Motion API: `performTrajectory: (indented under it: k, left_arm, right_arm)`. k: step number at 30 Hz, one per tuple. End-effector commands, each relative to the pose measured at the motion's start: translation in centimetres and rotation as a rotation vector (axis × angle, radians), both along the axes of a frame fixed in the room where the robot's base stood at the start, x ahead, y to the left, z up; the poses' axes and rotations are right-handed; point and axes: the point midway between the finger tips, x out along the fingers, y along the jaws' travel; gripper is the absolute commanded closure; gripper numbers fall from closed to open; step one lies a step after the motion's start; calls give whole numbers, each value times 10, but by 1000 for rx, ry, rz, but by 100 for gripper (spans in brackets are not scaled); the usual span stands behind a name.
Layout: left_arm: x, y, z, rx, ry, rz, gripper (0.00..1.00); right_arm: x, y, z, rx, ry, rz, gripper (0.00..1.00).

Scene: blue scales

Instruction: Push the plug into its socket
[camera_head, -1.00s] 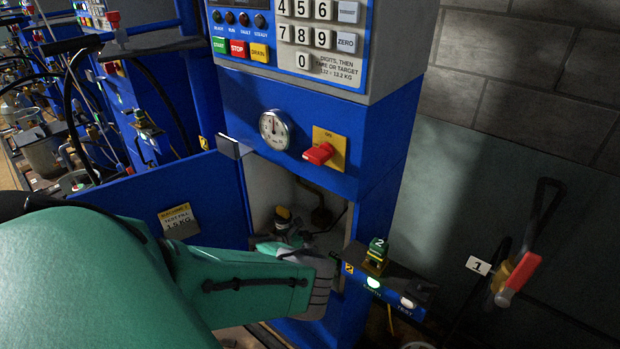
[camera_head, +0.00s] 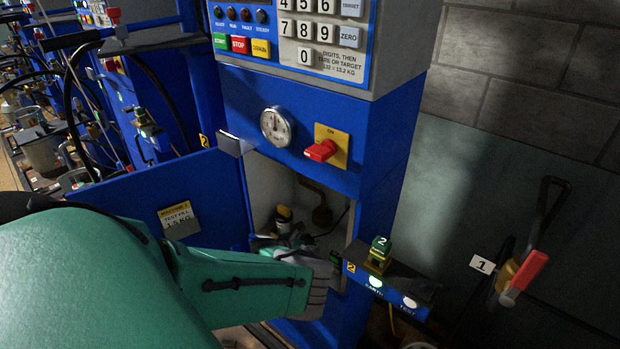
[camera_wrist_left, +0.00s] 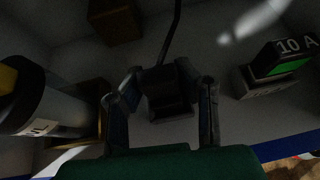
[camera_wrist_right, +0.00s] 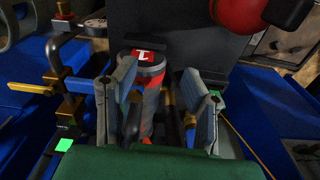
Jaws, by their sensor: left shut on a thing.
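The plug (camera_wrist_left: 168,98) looks like a dark block with a black cable (camera_wrist_left: 173,35) running up from it in the left wrist view. My left gripper (camera_wrist_left: 160,90) is shut on it, one finger on each side. In the head view my left gripper (camera_head: 276,250) reaches into the open blue cabinet (camera_head: 285,190), and the plug cannot be made out there. I cannot tell which part is the socket; a box marked 10 A (camera_wrist_left: 282,65) with a green patch stands right of the plug, apart from it. My right gripper (camera_wrist_right: 160,80) is open, its fingers apart.
A yellow-and-black cylinder (camera_head: 283,218) stands inside the cabinet; a large cylinder (camera_wrist_left: 45,105) shows left of the plug. The open blue door (camera_head: 195,195) is at left. A red-and-grey cylinder (camera_wrist_right: 150,85) lies beyond my right fingers. A test box (camera_head: 390,285) juts out at right.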

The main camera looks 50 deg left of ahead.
Motion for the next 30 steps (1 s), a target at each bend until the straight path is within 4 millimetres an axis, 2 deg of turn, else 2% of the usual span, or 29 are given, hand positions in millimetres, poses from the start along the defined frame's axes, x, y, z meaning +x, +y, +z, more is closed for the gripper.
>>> performTrajectory:
  k: [19,20,21,22,30]
  left_arm:
    - [-1,3,-7,4,0,3,100]
    - [-1,3,-7,4,0,3,69]
    - [-1,3,-7,4,0,3,55]
    - [-1,3,-7,4,0,3,48]
    - [0,2,-6,4,0,3,48]
  right_arm:
    - [0,0,-3,0,0,0,60]
    - [0,0,-3,0,0,0,60]
    - [0,0,-3,0,0,0,60]
    - [0,0,-3,0,0,0,60]
    - [0,0,-3,0,0,0,60]
